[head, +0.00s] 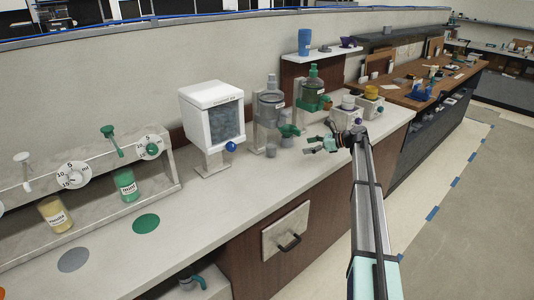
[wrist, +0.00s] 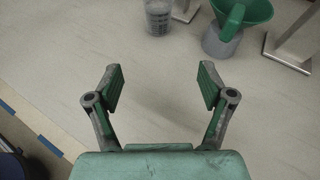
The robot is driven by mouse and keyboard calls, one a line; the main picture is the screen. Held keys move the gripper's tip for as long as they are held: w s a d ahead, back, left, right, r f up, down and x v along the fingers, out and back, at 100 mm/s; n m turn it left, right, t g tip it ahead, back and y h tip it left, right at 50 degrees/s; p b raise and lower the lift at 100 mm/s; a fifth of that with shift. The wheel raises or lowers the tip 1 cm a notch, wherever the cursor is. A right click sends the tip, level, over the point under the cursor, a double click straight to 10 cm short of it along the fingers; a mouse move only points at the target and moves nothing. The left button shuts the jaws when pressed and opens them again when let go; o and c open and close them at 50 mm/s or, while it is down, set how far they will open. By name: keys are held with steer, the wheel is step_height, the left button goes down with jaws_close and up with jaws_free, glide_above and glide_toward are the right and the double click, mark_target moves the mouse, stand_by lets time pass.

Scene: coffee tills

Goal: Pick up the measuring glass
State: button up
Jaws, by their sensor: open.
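The measuring glass (wrist: 158,16) is a small clear grey glass with markings, cut off by the top edge of the wrist view. It seems to be the small grey glass (head: 271,150) on the counter under the dispensers in the head view. My gripper (wrist: 162,82) is open and empty, with its two green-padded fingers wide apart over bare counter. The glass lies beyond the fingertips, roughly in line with the gap, and is not touched. In the head view my gripper (head: 311,144) is low over the counter, to the right of the glass.
A green funnel (wrist: 243,14) sits on a grey container (wrist: 220,43) to the right of the glass, near metal stand feet (wrist: 290,45). Dispensers (head: 270,103) stand behind. A white box dispenser (head: 213,115) stands to the left. Counter in front is clear.

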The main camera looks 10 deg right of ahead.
steer(key=p, duration=0.3)
glide_toward(274, 151)
steer(key=w+a+f, duration=0.1)
steer(key=w, duration=0.1)
steer(key=w+a+f, duration=0.2)
steer(key=shift+a, duration=0.25)
steer(key=p+x, duration=0.2)
steer(key=x, duration=0.2)
steer(key=shift+a+r, duration=0.2)
steer(key=shift+w+a+f, duration=0.15)
steer(key=shift+a+f, duration=0.2)
steer(key=shift+a, duration=0.05)
steer(key=c, duration=1.4)
steer(key=shift+c, duration=0.2)
steer(key=shift+r, duration=0.15)
